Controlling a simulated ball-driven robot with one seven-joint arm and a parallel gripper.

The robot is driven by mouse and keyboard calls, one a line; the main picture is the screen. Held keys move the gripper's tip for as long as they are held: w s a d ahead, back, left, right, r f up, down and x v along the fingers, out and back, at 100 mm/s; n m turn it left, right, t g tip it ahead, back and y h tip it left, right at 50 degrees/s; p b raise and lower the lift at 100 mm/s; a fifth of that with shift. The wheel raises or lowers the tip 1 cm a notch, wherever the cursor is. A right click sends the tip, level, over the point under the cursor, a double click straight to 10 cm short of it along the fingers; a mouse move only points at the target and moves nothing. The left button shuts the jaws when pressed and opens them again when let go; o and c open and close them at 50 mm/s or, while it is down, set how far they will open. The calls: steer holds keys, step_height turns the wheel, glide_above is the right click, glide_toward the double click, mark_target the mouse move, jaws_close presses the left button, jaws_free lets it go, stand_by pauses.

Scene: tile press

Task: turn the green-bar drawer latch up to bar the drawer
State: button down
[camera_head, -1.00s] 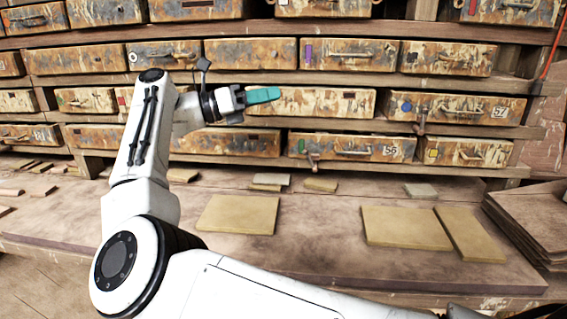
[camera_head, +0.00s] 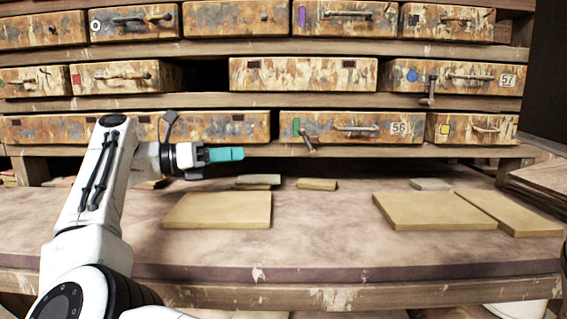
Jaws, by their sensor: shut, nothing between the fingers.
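The drawer with the green bar (camera_head: 296,128) is in the bottom row, right of centre, with the number 56 on its front. Its latch (camera_head: 309,143) is a small worn lever below the green bar, hanging down and tilted a little to the right. My gripper (camera_head: 238,154) has teal fingers, which are shut and empty and point right. It is to the left of the latch in the picture and slightly lower, apart from it. The drawer's handle (camera_head: 357,128) is right of the latch.
A blue-marked drawer (camera_head: 411,76), number 57, above has its own hanging latch (camera_head: 429,90). A yellow-marked drawer (camera_head: 445,129) is to the right. Flat tiles (camera_head: 218,210) lie on the worktop (camera_head: 320,240) below. The space between gripper and latch looks clear.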

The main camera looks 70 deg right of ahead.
steer(key=b, duration=0.3)
glide_toward(303, 137)
step_height(303, 137, down, 3)
steer(key=s, duration=0.2)
steer(key=d, duration=0.1)
steer(key=s+d+r, duration=0.1)
steer(key=s+d+b, duration=0.1)
steer(key=shift+d+r, duration=0.1)
steer(key=shift+r, duration=0.3)
steer(key=shift+s+d+r, duration=0.15)
steer(key=shift+d+r, duration=0.2)
steer(key=shift+r, duration=0.1)
steer(key=shift+r, duration=0.15)
steer(key=shift+r+p, duration=0.1)
steer(key=shift+p, duration=0.35)
steer(key=shift+s, duration=0.1)
